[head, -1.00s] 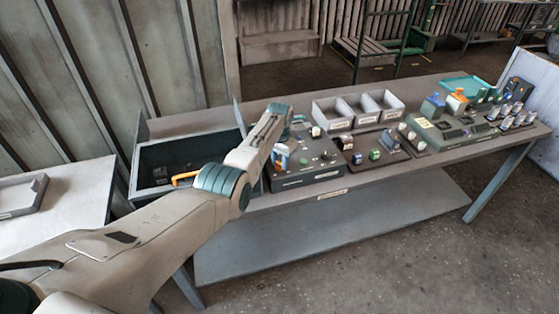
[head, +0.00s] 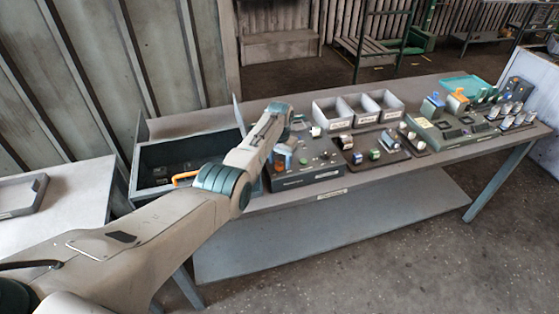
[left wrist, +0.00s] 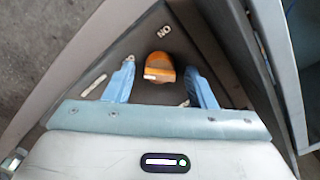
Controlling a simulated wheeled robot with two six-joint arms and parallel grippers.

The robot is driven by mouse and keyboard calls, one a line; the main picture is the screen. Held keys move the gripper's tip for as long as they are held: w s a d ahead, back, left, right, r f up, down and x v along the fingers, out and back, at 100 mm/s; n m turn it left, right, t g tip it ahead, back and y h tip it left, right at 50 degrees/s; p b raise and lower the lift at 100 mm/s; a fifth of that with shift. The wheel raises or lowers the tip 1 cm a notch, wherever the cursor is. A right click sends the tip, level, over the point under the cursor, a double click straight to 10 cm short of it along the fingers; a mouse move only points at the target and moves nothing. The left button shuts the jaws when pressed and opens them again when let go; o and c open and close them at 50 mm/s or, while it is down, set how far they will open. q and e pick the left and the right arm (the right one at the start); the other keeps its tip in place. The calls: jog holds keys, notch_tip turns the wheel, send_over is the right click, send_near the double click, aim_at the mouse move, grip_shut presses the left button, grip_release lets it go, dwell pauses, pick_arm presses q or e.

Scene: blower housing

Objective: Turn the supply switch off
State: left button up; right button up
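The supply switch, an orange rotary knob (left wrist: 163,66) with a white mark, sits on a dark grey panel (left wrist: 140,40) in the left wrist view. A label reading "ON" lies just above it; a pale mark at the left is not readable. My left gripper (left wrist: 160,75) has its blue fingers spread apart, one on each side of the knob, with a visible gap to it. In the head view my left gripper (head: 284,155) is over the left end of the dark control box (head: 310,179) and largely hides the knob. My right gripper is not in view.
A grey open bin (head: 160,187) with an orange handle stands left of the control box. White divided trays (head: 333,125) stand behind it. Boards with several small parts (head: 378,161) and a green-grey fixture (head: 455,138) lie along the table to the right.

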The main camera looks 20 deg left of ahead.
aim_at(279, 162)
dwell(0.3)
pick_arm(q)
notch_tip(279, 162, up, 11)
jog(key=b, duration=0.3)
jog(key=shift+f, duration=0.1)
dwell(0.4)
